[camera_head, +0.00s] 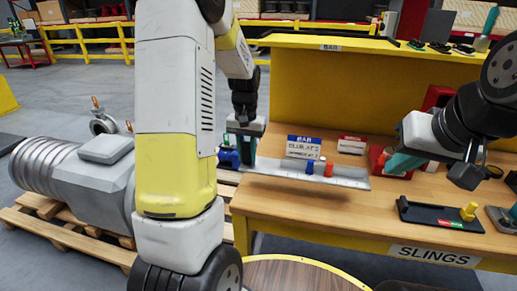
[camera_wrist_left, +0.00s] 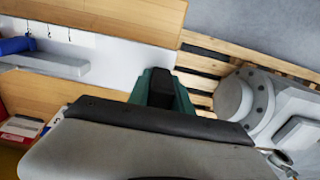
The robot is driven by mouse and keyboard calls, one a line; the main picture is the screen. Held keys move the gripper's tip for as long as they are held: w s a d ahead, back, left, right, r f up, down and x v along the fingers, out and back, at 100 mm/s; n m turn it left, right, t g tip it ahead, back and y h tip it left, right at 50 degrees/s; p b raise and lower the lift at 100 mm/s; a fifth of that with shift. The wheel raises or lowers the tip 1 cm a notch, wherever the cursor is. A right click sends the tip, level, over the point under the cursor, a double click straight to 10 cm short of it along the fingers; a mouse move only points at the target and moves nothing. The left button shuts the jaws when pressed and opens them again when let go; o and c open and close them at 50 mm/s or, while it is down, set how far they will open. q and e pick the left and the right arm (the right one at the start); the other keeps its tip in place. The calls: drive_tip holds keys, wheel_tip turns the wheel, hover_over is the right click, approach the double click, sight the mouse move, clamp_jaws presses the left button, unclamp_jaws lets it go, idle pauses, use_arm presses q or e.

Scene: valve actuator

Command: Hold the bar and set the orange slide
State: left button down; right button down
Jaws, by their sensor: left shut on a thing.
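The bar (camera_head: 275,169) is a long silver-white rail with tick marks, lying along the left part of the wooden bench. The orange slide (camera_head: 328,170) stands on it towards its right end, with a blue slide (camera_head: 309,167) just to its left. My left gripper (camera_head: 248,160) points down and is shut on the bar's left end. In the left wrist view its green fingers (camera_wrist_left: 160,90) meet the pale bar (camera_wrist_left: 110,62); a blue part shows at the left edge. My right gripper (camera_head: 400,163) is right of the bar, apart from the orange slide; its finger gap is unclear.
A blue-and-white sign (camera_head: 304,146) stands behind the bar. A red object (camera_head: 378,157) is beside my right gripper. A black tray (camera_head: 440,214) with a yellow peg lies at the front right. A grey motor-like machine (camera_head: 95,180) rests on pallets at left.

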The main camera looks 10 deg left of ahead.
use_arm(q)
hover_over(247, 182)
drive_tip(key=shift+w+f, duration=0.15)
drive_tip(key=shift+f, duration=1.5)
drive_tip(key=shift+w+f, duration=0.1)
drive_tip(key=shift+f, duration=1.9)
drive_tip(key=shift+s+f, duration=0.1)
drive_tip(key=shift+f, duration=0.1)
